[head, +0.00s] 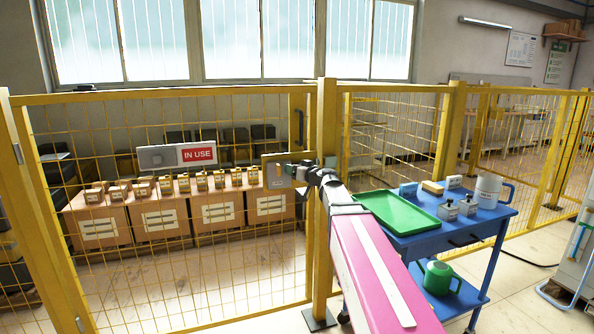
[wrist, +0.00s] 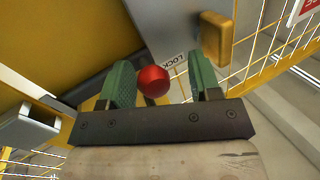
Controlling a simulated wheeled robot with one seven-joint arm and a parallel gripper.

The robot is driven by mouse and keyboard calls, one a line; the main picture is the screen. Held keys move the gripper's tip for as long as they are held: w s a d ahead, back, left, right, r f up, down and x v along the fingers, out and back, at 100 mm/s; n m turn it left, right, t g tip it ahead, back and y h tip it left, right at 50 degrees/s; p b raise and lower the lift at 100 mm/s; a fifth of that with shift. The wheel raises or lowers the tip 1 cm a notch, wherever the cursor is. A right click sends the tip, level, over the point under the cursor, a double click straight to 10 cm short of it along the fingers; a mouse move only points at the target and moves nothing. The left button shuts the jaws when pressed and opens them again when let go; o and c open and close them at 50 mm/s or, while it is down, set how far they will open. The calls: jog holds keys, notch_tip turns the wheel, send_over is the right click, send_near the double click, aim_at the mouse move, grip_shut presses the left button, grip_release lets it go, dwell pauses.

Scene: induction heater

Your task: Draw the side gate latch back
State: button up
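The latch's red ball knob (wrist: 153,81) shows in the wrist view between the two green fingers of my gripper (wrist: 160,65). The fingers are apart. The knob lies close to the left finger, with a visible gap to the right finger. A label reading LOCK (wrist: 175,62) is just beyond the knob. In the head view my gripper (head: 297,171) is at the latch plate (head: 274,170) on the yellow mesh gate (head: 309,220), beside the post. The knob is hidden there by my gripper and arm. The latch bar is hard to make out.
An IN USE sign (head: 197,155) hangs on the mesh, left of the latch. A yellow post (head: 325,120) stands close by my gripper. A blue cart (head: 430,240) with a green tray (head: 397,211) stands right of my arm. Boxes (head: 160,222) sit behind the mesh.

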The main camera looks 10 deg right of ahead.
jog(key=shift+d, duration=0.1)
jog(key=v, duration=1)
jog(key=shift+s+d, duration=0.15)
jog(key=shift+s, duration=0.25)
jog(key=s+a+f+m+g+h, duration=0.15)
jog(key=s+f+g, duration=0.3)
jog(key=f, duration=0.75)
jog(key=s+a+f+g+h, duration=0.2)
jog(key=s+f+g, duration=0.25)
jog(key=f, duration=0.65)
jog(key=s+d+f+m+g+h, duration=0.2)
jog(key=s+f+h, duration=0.1)
jog(key=s+f, duration=0.3)
jog(key=s+d+f+m+g+h, duration=0.2)
jog(key=s+d+f+g+h, duration=0.1)
jog(key=s+f, duration=0.3)
notch_tip(320, 180, down, 3)
jog(key=shift+s+d+r+g+h, duration=0.15)
jog(key=shift+s+d+g+h, duration=0.2)
jog(key=shift+h, duration=0.2)
jog(key=shift+a, duration=0.1)
